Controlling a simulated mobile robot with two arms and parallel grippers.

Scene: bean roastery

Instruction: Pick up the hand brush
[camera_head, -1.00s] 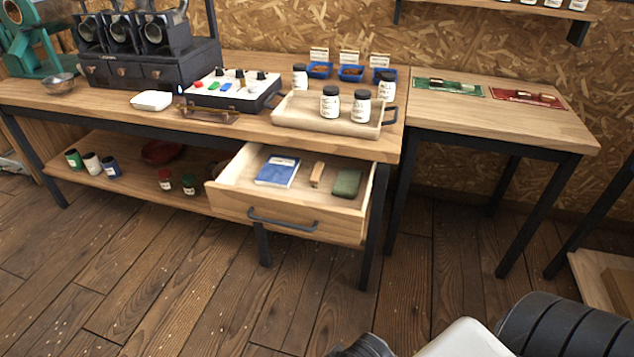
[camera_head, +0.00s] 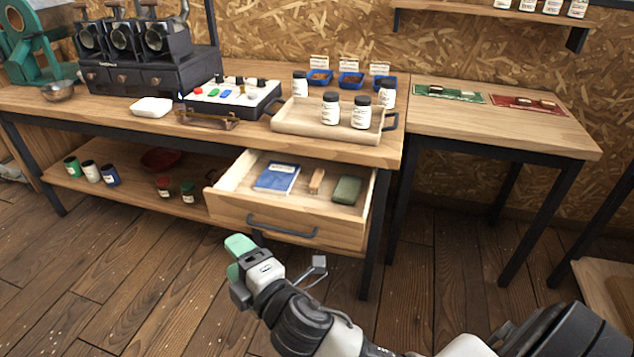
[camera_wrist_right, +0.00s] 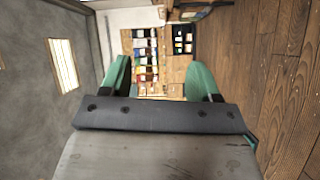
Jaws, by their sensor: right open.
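The open drawer (camera_head: 290,218) under the workbench holds a blue notebook (camera_head: 277,177), a small tan wooden piece (camera_head: 316,181) and a dark green block (camera_head: 347,190). The tan piece lies between the other two and may be the hand brush; I cannot make out bristles. My right gripper (camera_head: 237,258) has green fingers and is in front of and below the drawer's left front, apart from it. In the right wrist view the gripper (camera_wrist_right: 160,80) is open with nothing between its fingers. My left gripper is not in view.
On the bench (camera_head: 240,118) stand a wooden tray (camera_head: 285,122) with jars, a control box (camera_head: 232,100) and a white dish (camera_head: 151,107). The lower shelf (camera_head: 130,188) holds several tins. A side table (camera_head: 500,125) stands at right. The floor in front is clear.

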